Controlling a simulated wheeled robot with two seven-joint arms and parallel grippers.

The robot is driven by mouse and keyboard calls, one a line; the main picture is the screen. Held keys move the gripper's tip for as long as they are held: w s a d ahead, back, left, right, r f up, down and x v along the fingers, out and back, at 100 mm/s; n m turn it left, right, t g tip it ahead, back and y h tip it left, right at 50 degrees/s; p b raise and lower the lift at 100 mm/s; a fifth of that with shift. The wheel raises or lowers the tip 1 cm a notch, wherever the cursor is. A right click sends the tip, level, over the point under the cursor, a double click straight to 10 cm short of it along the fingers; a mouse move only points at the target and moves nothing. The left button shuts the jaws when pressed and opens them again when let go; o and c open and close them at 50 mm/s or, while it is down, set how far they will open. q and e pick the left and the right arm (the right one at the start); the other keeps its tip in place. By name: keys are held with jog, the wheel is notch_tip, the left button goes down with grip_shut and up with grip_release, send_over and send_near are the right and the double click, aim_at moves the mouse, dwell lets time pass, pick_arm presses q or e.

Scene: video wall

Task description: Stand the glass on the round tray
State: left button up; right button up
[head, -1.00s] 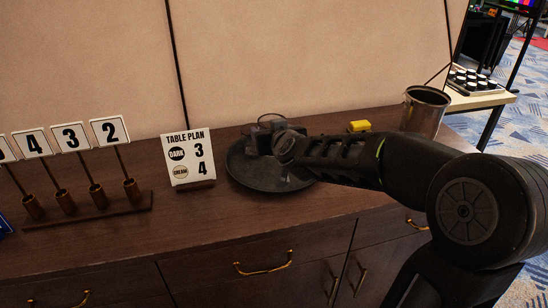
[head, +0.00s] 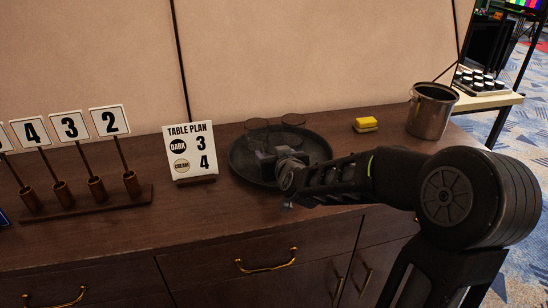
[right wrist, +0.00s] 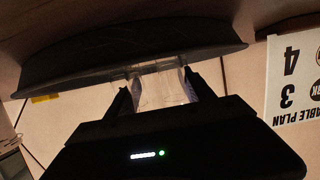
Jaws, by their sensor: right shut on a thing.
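The round dark tray (head: 243,172) lies on the wooden sideboard, right of the table plan sign; it also shows upside down in the right wrist view (right wrist: 120,50). My right gripper (head: 262,157) is over the tray's front part, shut on a clear glass (right wrist: 167,84). In the head view the held glass is faint, its rim (head: 257,124) just behind the fingers. A second faint round rim (head: 293,119) shows over the tray's back right, seemingly another clear glass. I cannot tell whether the held glass's base touches the tray. My left gripper is not in view.
The table plan sign (head: 190,153) stands close to the tray's left. A number-card rack (head: 95,205) is further left. A yellow sponge (head: 366,124) and a metal bucket (head: 431,112) stand to the right. Bare wood lies between sponge and tray.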

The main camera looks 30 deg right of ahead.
jog(key=shift+r, duration=0.1)
jog(key=o, duration=1.8)
jog(key=shift+f, duration=0.2)
jog(key=shift+c, duration=0.2)
jog(key=shift+r, duration=0.2)
jog(key=v, duration=1.2)
jog(key=shift+s+f+p, duration=0.1)
jog(key=shift+p, duration=0.2)
